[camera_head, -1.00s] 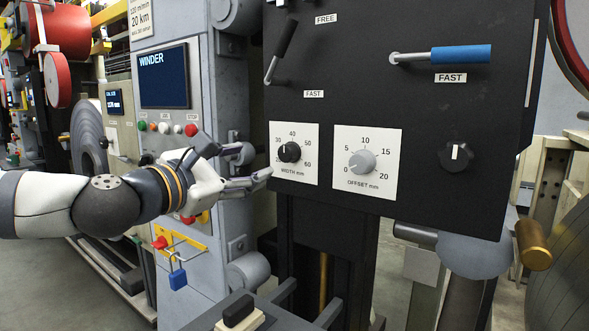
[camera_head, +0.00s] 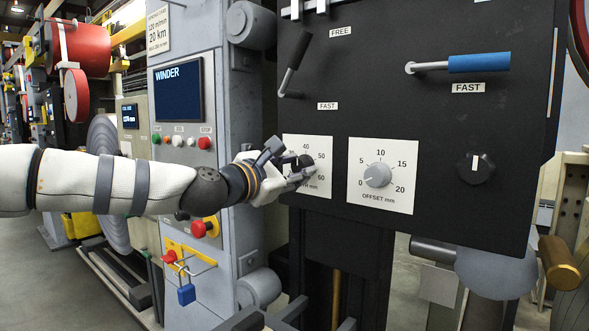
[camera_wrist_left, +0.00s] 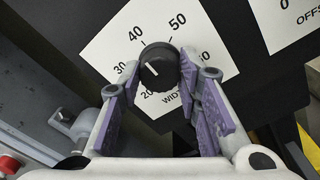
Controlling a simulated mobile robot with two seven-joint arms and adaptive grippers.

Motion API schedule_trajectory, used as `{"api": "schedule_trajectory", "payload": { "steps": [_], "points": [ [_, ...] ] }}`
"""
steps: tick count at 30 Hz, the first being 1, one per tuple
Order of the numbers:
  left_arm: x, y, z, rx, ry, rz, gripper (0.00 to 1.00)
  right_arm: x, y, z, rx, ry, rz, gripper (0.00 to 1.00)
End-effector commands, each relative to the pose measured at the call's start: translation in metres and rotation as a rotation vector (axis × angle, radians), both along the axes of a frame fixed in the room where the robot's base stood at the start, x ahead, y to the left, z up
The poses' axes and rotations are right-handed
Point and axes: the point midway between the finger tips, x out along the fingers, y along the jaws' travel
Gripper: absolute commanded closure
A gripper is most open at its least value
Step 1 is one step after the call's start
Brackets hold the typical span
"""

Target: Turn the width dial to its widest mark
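The width dial (camera_head: 306,162) is a black round knob on a white plate with numbers on the dark panel. In the left wrist view the dial (camera_wrist_left: 160,68) shows a short white line pointing up-left, roughly between 30 and 40. I cannot tell whether the fingers touch the knob. My right gripper is out of view.
The offset dial (camera_head: 377,175) sits on its own plate to the right. A black selector knob (camera_head: 476,168), a blue-handled lever (camera_head: 478,62) and a black lever (camera_head: 295,66) are on the same panel. The winder post (camera_head: 180,90) with its buttons stands at left.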

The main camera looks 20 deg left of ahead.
Motion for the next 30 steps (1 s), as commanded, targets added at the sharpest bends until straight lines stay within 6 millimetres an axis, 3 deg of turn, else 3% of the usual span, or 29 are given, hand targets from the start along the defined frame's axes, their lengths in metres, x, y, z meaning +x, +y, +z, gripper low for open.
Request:
{"api": "schedule_trajectory", "payload": {
  "steps": [3, 14, 30],
  "points": [
    [0.0001, 0.0003, 0.0001, 0.0, -0.001, 0.001, 0.96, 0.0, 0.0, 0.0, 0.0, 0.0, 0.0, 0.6],
    [0.0, 0.0006, 0.0001, 0.057, -0.021, 0.001, 0.96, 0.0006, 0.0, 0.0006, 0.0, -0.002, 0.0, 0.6],
    [-0.0001, 0.0011, 0.0001, 0.485, -0.177, 0.002, 0.96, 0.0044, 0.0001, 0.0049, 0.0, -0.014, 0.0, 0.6]
  ]
}}
